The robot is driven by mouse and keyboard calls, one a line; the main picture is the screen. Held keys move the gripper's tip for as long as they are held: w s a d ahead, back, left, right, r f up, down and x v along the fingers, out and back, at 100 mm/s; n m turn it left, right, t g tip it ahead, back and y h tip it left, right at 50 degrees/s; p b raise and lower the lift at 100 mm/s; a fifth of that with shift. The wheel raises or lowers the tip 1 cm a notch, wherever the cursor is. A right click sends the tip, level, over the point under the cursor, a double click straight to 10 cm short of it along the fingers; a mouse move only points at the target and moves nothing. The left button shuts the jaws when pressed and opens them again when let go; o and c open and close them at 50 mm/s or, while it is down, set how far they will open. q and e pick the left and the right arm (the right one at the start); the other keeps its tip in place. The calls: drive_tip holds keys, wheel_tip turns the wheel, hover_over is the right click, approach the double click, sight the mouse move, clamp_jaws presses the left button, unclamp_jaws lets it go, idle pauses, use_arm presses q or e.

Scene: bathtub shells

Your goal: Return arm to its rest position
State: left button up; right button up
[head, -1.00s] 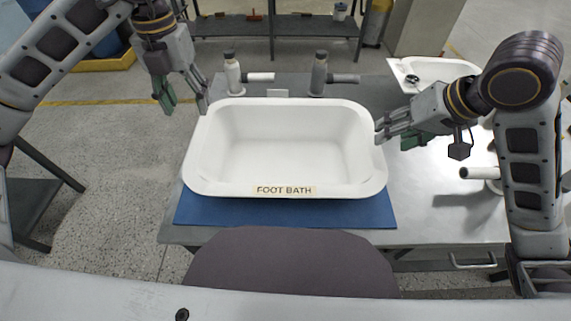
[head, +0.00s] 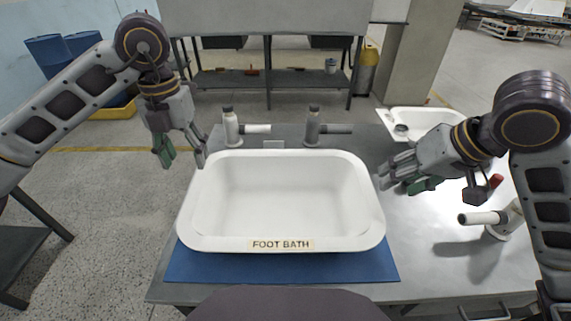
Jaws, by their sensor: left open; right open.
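My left gripper (head: 182,158) is open and empty, held in the air at the left, beside the upper left corner of the foot bath. My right gripper (head: 391,178) is open, with its fingertips close to the right rim of the foot bath; I cannot tell whether they touch it. The white foot bath (head: 281,200) is an empty tub shell with a "FOOT BATH" label (head: 281,245) on its front. It sits upright on a blue mat (head: 280,268).
The mat lies on a grey metal table (head: 440,262). Two fixtures with cylinders, one light (head: 231,128) and one grey (head: 313,126), stand behind the tub. A second white basin (head: 425,120) is at the back right. A white fixture (head: 482,218) stands at the right.

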use_arm(q)
drive_tip(key=shift+r, duration=0.15)
use_arm(e)
drive_tip(key=shift+r, duration=0.15)
use_arm(q)
wheel_tip(320, 180, up, 21)
drive_tip(key=p, duration=2.1)
use_arm(e)
wheel_tip(320, 180, up, 21)
use_arm(q)
drive_tip(key=shift+r+p, duration=0.45)
drive_tip(key=shift+p, duration=0.1)
use_arm(e)
drive_tip(key=shift+r, duration=0.45)
use_arm(q)
drive_tip(key=shift+f, duration=0.15)
use_arm(e)
drive_tip(key=shift+f, duration=0.1)
